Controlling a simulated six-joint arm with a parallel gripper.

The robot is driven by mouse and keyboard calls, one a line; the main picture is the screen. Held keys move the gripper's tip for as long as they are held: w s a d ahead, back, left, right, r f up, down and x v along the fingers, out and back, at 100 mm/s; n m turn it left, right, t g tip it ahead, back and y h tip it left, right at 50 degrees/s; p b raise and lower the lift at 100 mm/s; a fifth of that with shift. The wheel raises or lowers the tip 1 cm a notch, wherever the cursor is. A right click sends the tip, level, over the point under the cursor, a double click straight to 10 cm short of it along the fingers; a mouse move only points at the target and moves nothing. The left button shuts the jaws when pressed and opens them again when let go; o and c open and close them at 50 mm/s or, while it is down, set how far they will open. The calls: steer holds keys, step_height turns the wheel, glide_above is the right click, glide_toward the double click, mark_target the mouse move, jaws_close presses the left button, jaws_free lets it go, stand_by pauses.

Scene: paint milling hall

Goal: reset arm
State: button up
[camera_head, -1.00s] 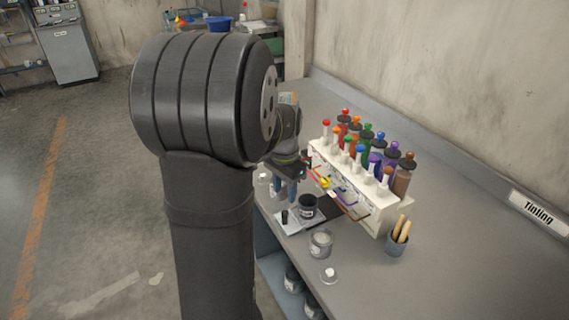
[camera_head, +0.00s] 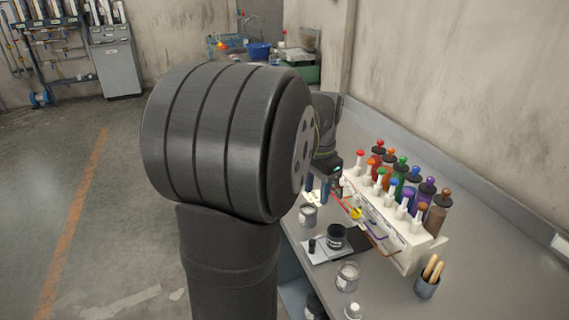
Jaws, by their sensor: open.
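My dark arm fills the middle of the view and hides part of the bench behind it. My gripper (camera_head: 317,188) shows just right of the arm's large joint, with its two bluish fingertips pointing down and apart. It is open, and nothing shows between its fingers. It is above the grey bench (camera_head: 483,285), left of the dispenser rack (camera_head: 403,247) and behind an open grey can (camera_head: 308,215). Whether the fingers touch anything is too small to tell.
The rack holds several bottles with coloured caps. In front stand a dark jar (camera_head: 336,237) on a black-and-white mat (camera_head: 325,252), another can (camera_head: 347,276) and a cup of wooden sticks (camera_head: 428,281). A wall bounds the right side. The floor on the left is clear.

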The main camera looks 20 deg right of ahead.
mark_target(313, 240)
steer(key=shift+f, duration=0.1)
step_height(313, 240, down, 17)
steer(key=shift+f, duration=0.15)
steer(key=shift+d, duration=0.3)
stand_by(0.3)
steer(key=shift+a, duration=0.1)
